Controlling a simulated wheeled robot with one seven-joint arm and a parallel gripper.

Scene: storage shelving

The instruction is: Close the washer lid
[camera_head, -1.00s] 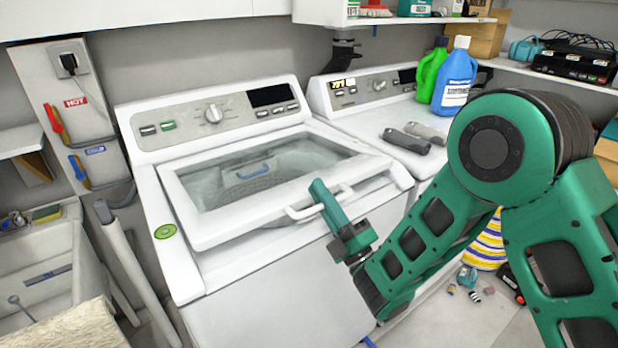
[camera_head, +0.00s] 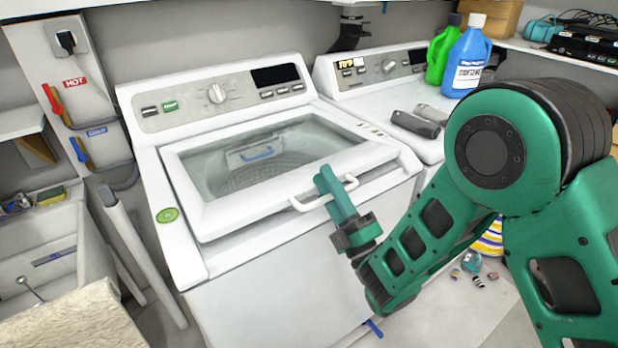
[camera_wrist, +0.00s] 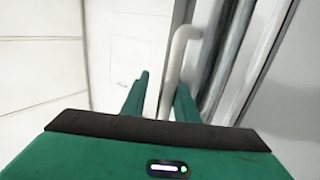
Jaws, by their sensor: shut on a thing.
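The white top-loading washer (camera_head: 270,290) stands in the middle of the head view. Its lid (camera_head: 225,214), a white frame around a clear window, lies low and almost flat over the drum opening; its front edge appears slightly raised, and a small gap is hard to judge. A white loop handle (camera_head: 307,204) sticks out from the lid's front edge. My gripper (camera_head: 332,183) is shut on this handle near its right side. In the wrist view, the handle (camera_wrist: 181,55) runs down between the two green fingers (camera_wrist: 160,98).
A second white machine (camera_head: 435,148) stands to the right, with dark grey tools (camera_head: 415,124), a green bottle and a blue bottle (camera_head: 466,62) on top. A sink (camera_head: 40,255) and a grey pipe (camera_head: 140,260) are at left. Small items lie on the floor at right.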

